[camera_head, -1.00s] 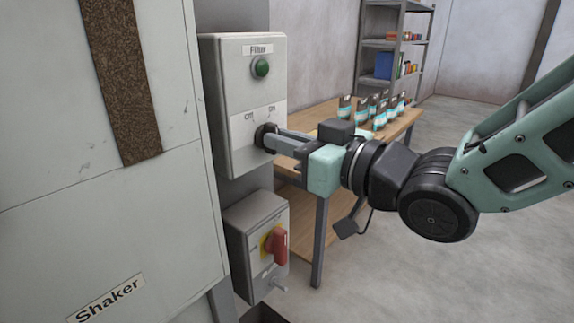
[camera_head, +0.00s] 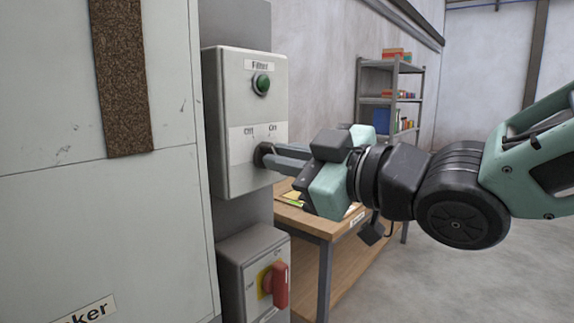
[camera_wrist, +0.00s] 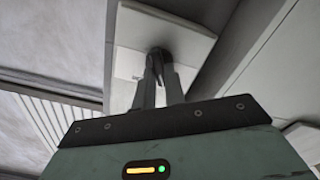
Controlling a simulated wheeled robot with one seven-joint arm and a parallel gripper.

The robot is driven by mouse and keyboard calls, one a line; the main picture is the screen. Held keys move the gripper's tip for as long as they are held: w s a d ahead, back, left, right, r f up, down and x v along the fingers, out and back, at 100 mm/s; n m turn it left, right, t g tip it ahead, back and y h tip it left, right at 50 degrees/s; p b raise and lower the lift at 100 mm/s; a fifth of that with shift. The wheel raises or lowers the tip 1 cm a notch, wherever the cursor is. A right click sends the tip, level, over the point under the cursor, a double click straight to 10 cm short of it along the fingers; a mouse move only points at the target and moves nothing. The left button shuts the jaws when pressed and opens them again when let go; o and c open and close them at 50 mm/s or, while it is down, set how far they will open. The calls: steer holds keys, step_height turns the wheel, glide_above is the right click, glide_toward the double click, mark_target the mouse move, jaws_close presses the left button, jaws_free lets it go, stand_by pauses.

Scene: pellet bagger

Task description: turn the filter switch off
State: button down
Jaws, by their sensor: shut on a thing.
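The filter switch (camera_head: 261,154) is a black rotary knob below the Off and On marks on the grey box labelled Filter (camera_head: 232,180). My gripper (camera_head: 270,157) is shut on the knob, with its fingers reaching in from the right and its body rolled. The fingers hide most of the knob, so I cannot tell which mark it points to. In the wrist view the fingers (camera_wrist: 158,78) close around the dark knob (camera_wrist: 158,53) on the pale box face. A green round lamp or button (camera_head: 262,84) sits above the switch.
Below is a second grey box with a red rotary handle (camera_head: 279,285) on a yellow plate. The large Shaker panel (camera_head: 60,200) stands at the left. Behind my gripper are a wooden table (camera_head: 312,223) and a shelf rack (camera_head: 390,70).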

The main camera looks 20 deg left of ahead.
stand_by(0.3)
steer(key=c, duration=1.5)
jaws_free()
steer(key=shift+o, duration=0.2)
steer(key=shift+d, duration=0.1)
steer(key=v, duration=1.7)
steer(key=shift+s+d, duration=0.1)
steer(key=shift+s, duration=0.05)
